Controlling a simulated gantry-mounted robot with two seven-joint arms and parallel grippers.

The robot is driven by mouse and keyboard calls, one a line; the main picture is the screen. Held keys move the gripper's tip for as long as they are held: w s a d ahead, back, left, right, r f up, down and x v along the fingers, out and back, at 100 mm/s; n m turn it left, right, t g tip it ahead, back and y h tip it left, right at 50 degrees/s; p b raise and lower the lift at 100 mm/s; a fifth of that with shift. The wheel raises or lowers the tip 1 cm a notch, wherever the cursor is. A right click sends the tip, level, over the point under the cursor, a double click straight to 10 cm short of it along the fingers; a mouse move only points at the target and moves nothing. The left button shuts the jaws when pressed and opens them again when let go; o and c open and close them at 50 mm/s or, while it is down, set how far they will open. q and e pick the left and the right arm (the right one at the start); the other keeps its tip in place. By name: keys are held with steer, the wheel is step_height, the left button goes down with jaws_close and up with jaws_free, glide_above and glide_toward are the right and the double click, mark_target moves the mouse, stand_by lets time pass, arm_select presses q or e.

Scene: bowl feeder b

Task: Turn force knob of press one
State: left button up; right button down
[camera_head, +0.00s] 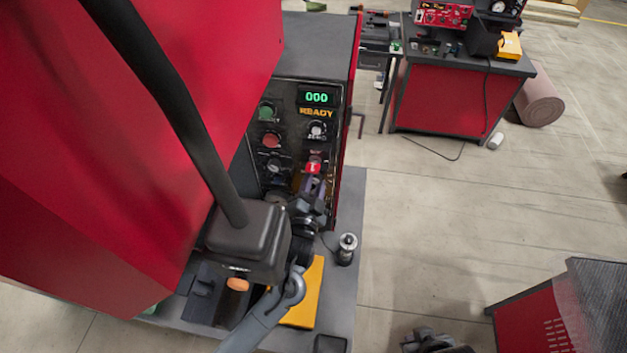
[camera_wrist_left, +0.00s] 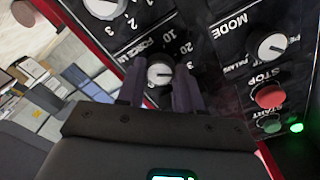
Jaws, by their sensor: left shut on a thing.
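The press's black control panel (camera_head: 288,150) faces right, with a green "000" display (camera_head: 317,98) and "READY" beneath it. In the left wrist view the force knob (camera_wrist_left: 159,73), grey-white and round, sits beside "FORCE LIM" print and a scale with 10 and 20. My left gripper (camera_head: 314,187) is at the lower part of the panel. In its wrist view the two dark purple fingers (camera_wrist_left: 159,88) stand on either side of the knob, shut on it. The gripper hides the knob in the head view. A dark part (camera_head: 432,341) at the bottom edge may be my right gripper; its fingers are not clear.
The panel also has a green button (camera_head: 266,111), a red button (camera_head: 271,139) and a mode knob (camera_wrist_left: 268,46) near my gripper. A yellow block (camera_head: 305,300) and a small metal cylinder (camera_head: 347,248) are on the bench.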

arm_select(q)
steer(key=shift+m+p, duration=0.45)
steer(key=shift+m, duration=0.45)
steer(key=o, duration=1)
steer(key=shift+o, duration=0.2)
steer(key=shift+s, duration=0.1)
steer(key=shift+s, duration=0.25)
steer(key=s+a+b, duration=0.1)
steer(key=s+a, duration=0.1)
steer(key=s, duration=0.8)
steer(key=shift+b, duration=0.35)
steer(key=shift+r, duration=0.1)
